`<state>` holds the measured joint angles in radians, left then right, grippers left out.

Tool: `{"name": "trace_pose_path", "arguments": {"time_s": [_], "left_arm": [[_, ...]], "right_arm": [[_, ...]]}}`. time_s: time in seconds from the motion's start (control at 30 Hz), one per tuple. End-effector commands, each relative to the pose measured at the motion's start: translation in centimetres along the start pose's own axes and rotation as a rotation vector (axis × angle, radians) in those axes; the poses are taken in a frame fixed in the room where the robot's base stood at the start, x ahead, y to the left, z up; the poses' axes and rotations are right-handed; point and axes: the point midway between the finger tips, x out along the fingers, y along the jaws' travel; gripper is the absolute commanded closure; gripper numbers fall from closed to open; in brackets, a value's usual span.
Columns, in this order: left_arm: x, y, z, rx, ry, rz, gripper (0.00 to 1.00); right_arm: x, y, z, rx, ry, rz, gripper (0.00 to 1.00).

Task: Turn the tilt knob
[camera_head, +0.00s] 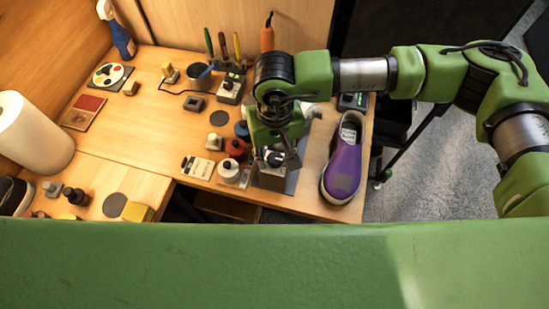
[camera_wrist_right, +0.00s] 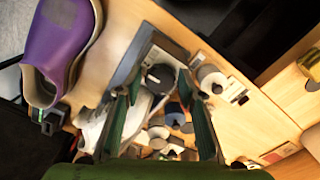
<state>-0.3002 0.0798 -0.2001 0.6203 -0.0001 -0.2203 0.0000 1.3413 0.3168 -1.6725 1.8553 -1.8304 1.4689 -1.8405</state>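My right gripper (camera_head: 278,152) points down over the grey stand (camera_head: 288,184) near the table's front edge. In the right wrist view its fingers (camera_wrist_right: 162,84) are apart. A dark round knob (camera_wrist_right: 160,76) on the stand shows between the fingertips, with a gap visible on the sides; I cannot tell whether they touch it. In the head view the knob (camera_head: 273,157) is partly covered by the gripper. A white shoe (camera_wrist_right: 96,128) lies by the stand, mostly hidden by the gripper in the head view. My left gripper is not in view.
A purple sneaker (camera_head: 345,165) stands right of the stand. White (camera_head: 229,170) and red (camera_head: 235,147) jars and a labelled box (camera_head: 198,167) sit close on the left. A paper roll (camera_head: 32,130) is far left. The table's front edge is just below the stand.

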Motion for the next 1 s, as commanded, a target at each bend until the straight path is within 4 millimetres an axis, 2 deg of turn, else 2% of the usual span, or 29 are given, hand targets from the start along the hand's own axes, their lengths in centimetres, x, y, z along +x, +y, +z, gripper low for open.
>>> {"name": "trace_pose_path", "arguments": {"time_s": [0.1,0.13,0.23,0.47,1.0], "left_arm": [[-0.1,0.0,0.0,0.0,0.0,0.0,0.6],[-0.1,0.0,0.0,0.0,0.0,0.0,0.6],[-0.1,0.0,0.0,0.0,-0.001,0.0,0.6],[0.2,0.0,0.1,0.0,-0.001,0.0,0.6],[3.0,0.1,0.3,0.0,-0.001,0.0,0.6]], "right_arm": [[-0.1,0.0,0.0,0.0,0.0,0.0,0.64],[-0.1,0.0,0.0,0.0,0.0,0.0,0.69],[-0.1,0.0,0.0,0.0,0.0,0.0,0.93],[0.0,0.0,0.0,-0.01,0.0,0.0,0.93],[0.2,0.0,0.0,-0.219,0.0,0.001,0.93]]}}
